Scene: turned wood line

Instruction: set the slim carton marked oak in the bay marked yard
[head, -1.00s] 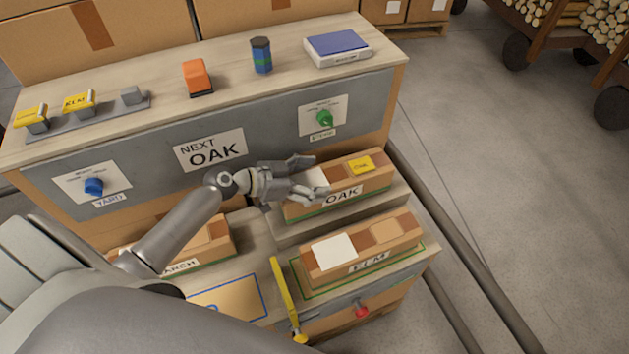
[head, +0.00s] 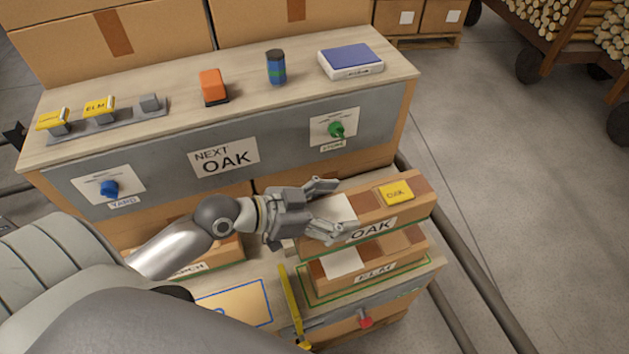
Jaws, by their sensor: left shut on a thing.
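The slim brown carton marked OAK (head: 372,228) has a white patch and a yellow tag on top. My left gripper (head: 325,208) is shut on its left end, and the carton appears held up, overlapping the carton marked ELM (head: 370,266) in the picture. A YARD label (head: 123,203) sits under a blue knob (head: 109,189) on the grey panel at left. A blue-outlined area (head: 240,298) lies at the lower front, partly hidden by my arm; I cannot read its marking. My right gripper is not in view.
The ELM carton stands inside a green outline. A yellow bar (head: 291,305) stands between the two outlined areas. Another carton (head: 213,258), its label partly hidden, sits behind my arm. The NEXT OAK sign (head: 224,158) is on the panel. A red knob (head: 365,322) is at the front.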

